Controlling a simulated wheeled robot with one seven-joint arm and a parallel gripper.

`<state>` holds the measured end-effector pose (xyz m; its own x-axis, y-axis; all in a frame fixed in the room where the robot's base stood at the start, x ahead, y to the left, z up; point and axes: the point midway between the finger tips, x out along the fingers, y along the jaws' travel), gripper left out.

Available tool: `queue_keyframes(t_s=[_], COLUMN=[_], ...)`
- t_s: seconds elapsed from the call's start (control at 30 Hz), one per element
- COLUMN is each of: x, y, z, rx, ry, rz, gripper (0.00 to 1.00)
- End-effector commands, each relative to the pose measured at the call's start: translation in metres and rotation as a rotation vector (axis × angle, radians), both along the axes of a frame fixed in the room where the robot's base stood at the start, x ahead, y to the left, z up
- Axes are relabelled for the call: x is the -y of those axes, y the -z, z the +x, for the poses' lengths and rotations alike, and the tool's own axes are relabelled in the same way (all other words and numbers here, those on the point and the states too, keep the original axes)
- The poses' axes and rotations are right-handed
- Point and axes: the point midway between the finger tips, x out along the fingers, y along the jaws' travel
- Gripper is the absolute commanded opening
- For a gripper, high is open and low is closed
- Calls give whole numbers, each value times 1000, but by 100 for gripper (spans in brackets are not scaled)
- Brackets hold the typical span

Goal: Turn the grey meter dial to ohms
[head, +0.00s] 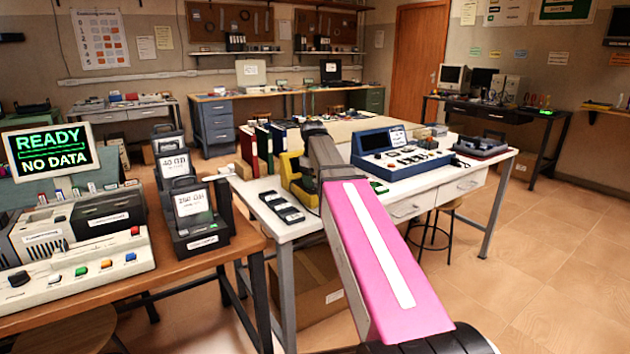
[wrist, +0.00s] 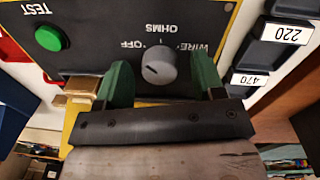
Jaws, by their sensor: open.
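The grey meter dial (wrist: 158,65) is a round knob on the meter's black panel (wrist: 95,25), with the labels OHMS, OFF and WIRE printed close around it. A faint mark shows on the dial, but I cannot tell for sure which label it points to. A green TEST button (wrist: 50,38) is at the panel's left. My gripper (wrist: 162,80) is open, its two green fingers on either side of the dial with visible gaps; contact is not visible. In the head view the yellow meter (head: 290,172) is partly hidden by my pink arm, and the gripper is hidden there.
Dark blocks labelled 220 (wrist: 284,32) and 470 (wrist: 250,78) lie right of the meter in the wrist view. A blue case (head: 385,150) stands right of my arm on the white table (head: 345,218). Red and green binders (head: 262,145) stand behind the meter.

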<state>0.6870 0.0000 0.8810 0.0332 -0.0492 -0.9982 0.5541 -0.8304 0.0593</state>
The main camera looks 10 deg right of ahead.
Motion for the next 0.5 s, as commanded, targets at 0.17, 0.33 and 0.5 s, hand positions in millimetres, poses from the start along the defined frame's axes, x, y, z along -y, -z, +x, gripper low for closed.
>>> queue_keyframes(t_s=[0.17,0.33,0.5], x=[0,0,0], y=[2,2,2], z=[0,0,0], rx=[0,0,0], ry=[0,0,0], rz=[0,0,0], gripper=[62,53,13])
